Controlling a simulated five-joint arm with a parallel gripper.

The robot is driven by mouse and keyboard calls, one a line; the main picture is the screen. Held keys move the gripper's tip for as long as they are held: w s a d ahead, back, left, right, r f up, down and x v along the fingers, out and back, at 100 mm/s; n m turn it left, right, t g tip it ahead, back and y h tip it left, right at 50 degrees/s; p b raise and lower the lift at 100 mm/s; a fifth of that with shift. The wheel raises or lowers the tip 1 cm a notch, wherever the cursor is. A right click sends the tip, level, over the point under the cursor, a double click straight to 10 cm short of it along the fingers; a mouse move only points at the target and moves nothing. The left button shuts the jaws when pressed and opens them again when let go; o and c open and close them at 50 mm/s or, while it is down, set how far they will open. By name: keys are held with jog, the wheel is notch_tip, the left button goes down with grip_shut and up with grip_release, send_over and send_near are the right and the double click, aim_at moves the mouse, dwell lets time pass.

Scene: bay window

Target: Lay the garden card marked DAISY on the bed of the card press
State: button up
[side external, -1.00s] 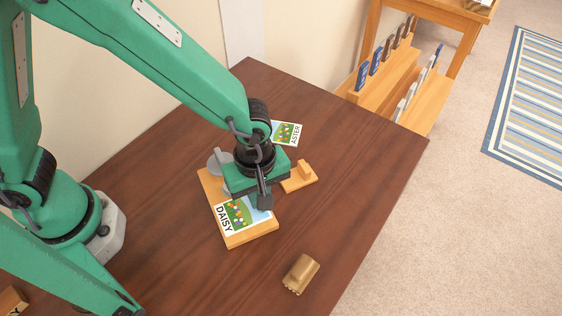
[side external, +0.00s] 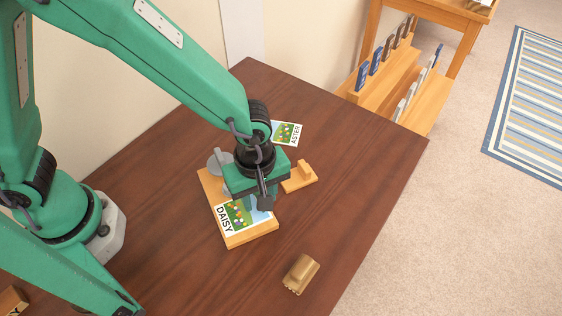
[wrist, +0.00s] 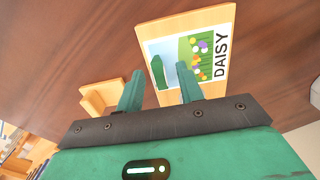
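The DAISY card (side external: 233,215) lies flat, face up, on the pale wooden bed of the card press (side external: 253,236). In the wrist view the card (wrist: 203,62) rests within the bed (wrist: 186,22), its lettering towards the bed's right edge. My gripper (side external: 264,203) is over the card's end farthest from the lettering and partly hides it. In the wrist view my gripper's two fingers (wrist: 158,72) stand apart with nothing held between them. A grey round part (side external: 219,160) shows at the back of the press, partly behind my gripper.
A card marked ASTER (side external: 288,132) lies farther back on the dark table. A small wooden stand (side external: 300,177) sits right of the press. A tan, ridged object (side external: 301,273) lies near the front. A stepped wooden rack (side external: 400,85) stands beyond the table. The table's right side is clear.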

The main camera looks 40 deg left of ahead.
jog(key=shift+r, duration=0.2)
jog(key=shift+r, duration=3.3)
jog(key=shift+w+a+r, duration=0.15)
jog(key=shift+a+r, duration=0.25)
jog(key=s+a+r+m+t, duration=0.2)
jog(key=a+r+m, duration=0.4)
jog(key=a, duration=0.6)
jog(key=s+a+r+m+t, duration=0.3)
jog(key=a+r+m, duration=0.3)
jog(key=a, duration=0.6)
notch_tip(320, 180, up, 2)
jog(key=shift+a+r+t, duration=0.1)
jog(key=shift+a+t, duration=0.15)
jog(key=shift+t, duration=0.05)
